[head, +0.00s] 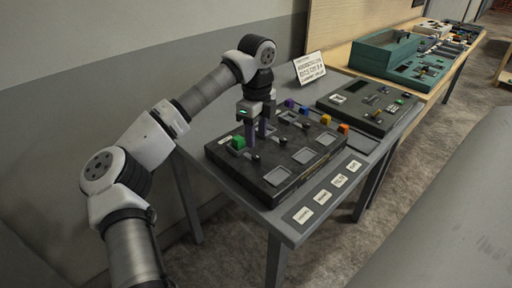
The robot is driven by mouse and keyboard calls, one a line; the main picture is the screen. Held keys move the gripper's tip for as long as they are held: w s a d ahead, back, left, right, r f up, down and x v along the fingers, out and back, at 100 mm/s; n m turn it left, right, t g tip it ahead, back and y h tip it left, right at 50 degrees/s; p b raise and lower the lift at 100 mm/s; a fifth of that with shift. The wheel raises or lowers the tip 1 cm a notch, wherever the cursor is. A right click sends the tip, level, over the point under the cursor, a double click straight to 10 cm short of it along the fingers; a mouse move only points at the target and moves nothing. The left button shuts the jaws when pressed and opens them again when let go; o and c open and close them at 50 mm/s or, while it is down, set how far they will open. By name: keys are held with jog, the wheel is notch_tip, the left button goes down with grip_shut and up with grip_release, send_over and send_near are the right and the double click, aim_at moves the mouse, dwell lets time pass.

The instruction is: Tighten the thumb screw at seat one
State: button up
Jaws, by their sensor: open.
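A dark console (275,183) lies on the grey table, with several square recesses and small black knobs on its top. One knob (255,157) is near the left edge, and another knob (283,141) is farther right. I cannot tell which of them is the thumb screw at seat one. My gripper (256,142) points down over the left part of the console, just right of the green block. Its two fingers are apart, and nothing shows between them. The fingers hide part of the console behind them.
White label cards (321,197) lie along the table's front right. A second dark panel (369,103) and a sign (309,68) are behind. A teal case (385,52) stands farther back.

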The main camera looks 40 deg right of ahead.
aim_at(257, 156)
notch_tip(257, 156, down, 6)
jog(key=shift+f+p, duration=0.2)
jog(key=shift+p, duration=0.45)
jog(key=shift+c, duration=0.2)
grip_shut()
